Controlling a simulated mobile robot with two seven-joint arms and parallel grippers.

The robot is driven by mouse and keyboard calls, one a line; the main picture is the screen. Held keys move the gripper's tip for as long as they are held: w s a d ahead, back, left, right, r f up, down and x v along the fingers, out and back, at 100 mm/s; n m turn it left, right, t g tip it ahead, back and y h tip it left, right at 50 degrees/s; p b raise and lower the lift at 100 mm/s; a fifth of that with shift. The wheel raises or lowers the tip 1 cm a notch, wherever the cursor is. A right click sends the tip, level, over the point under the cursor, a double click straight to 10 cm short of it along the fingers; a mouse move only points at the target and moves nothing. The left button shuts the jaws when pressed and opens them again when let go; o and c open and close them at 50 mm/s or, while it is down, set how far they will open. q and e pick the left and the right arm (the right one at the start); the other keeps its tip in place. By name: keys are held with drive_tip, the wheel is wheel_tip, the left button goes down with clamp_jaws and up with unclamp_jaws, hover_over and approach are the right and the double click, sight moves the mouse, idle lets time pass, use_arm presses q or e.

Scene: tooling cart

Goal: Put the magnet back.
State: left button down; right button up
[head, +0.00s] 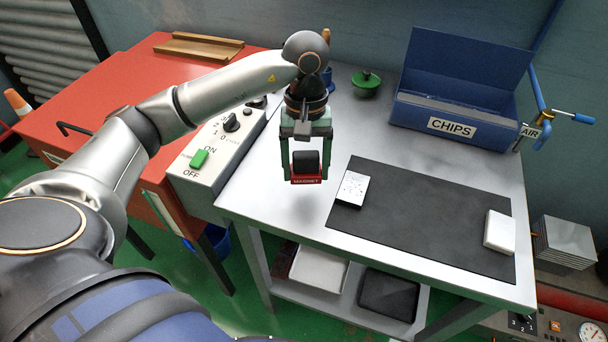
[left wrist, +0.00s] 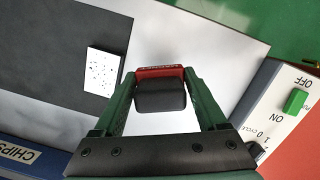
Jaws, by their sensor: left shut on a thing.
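My left gripper (head: 306,176) is shut on the magnet (head: 305,164), a black block with a red labelled base. It holds the magnet upright above the bare left part of the grey cart top (head: 262,172), with a soft shadow below. The left wrist view shows the magnet (left wrist: 160,95) between the green fingers of the left gripper (left wrist: 160,88). A white block with dark specks (head: 352,188) lies on the left end of the black mat (head: 425,215), to the right of the gripper. My right gripper is not in view.
A clean white block (head: 499,231) lies at the mat's right end. The blue CHIPS box (head: 453,127) stands at the back right, a green-lidded item (head: 366,82) at the back. A switch panel (head: 212,157) borders the cart's left. White and black trays sit on the lower shelf.

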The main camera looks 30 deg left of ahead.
sight(304, 177)
use_arm(q)
drive_tip(key=shift+w+a+f, duration=0.25)
drive_tip(key=shift+a+f, duration=0.1)
drive_tip(key=shift+f, duration=0.2)
wheel_tip(304, 177, down, 3)
drive_tip(key=shift+w+a+f+p, duration=0.1)
drive_tip(key=shift+p, duration=0.2)
drive_tip(key=shift+f+b, duration=0.35)
unclamp_jaws()
drive_tip(key=shift+r, duration=0.1)
drive_tip(key=shift+r, duration=0.1)
drive_tip(key=shift+r+p, duration=0.2)
drive_tip(key=shift+p, duration=0.3)
wheel_tip(304, 177, up, 12)
drive_tip(key=w+a, duration=0.1)
drive_tip(key=shift+w+f, duration=0.2)
drive_tip(key=shift+w, duration=0.05)
